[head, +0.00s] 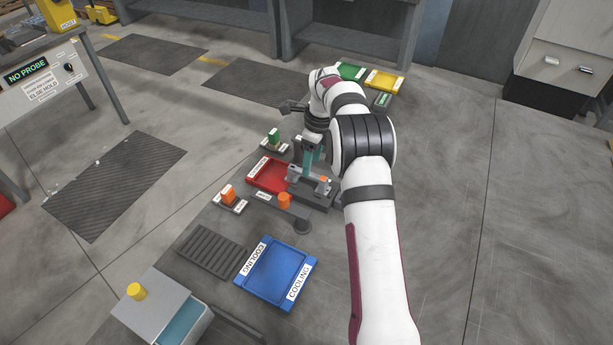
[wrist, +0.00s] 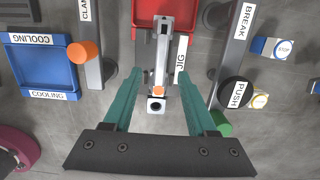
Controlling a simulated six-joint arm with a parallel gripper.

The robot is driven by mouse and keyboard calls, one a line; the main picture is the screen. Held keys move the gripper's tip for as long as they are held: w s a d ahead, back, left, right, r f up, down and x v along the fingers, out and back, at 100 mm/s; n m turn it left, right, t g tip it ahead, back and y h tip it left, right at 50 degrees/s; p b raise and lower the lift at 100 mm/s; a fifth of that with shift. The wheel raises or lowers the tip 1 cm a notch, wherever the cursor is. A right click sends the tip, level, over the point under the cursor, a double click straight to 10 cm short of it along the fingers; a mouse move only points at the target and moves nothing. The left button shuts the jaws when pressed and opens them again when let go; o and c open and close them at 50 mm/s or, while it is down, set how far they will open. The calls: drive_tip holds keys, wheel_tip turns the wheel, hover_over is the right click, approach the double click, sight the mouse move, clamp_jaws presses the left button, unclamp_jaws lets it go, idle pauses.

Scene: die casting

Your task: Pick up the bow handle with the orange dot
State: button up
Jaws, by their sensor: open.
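The bow handle with the orange dot (wrist: 158,91) shows in the wrist view as a narrow light-grey bar with a ringed end, beside the JIG label. It runs between my open gripper's teal fingers (wrist: 159,75), with a gap on each side. In the head view, my gripper (head: 311,155) points down over the grey jig (head: 318,195), and a small orange spot (head: 323,179) shows there. My arm and gripper hide part of the jig area. Whether the handle is clamped or loose cannot be told.
A red tray (head: 265,175) lies left of the jig, and a blue COOLING tray (head: 276,274) is nearer. The CLAMP arm has an orange knob (wrist: 84,52). A BREAK bar (wrist: 232,45) and PUSH part with a green end (wrist: 221,123) stand right in the wrist view.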

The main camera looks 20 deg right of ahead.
drive_tip(key=f, duration=0.4)
drive_tip(key=w+a+f, duration=0.1)
drive_tip(key=f, duration=0.1)
drive_tip(key=shift+f, duration=0.25)
clamp_jaws()
drive_tip(key=shift+r, duration=0.1)
idle(0.9)
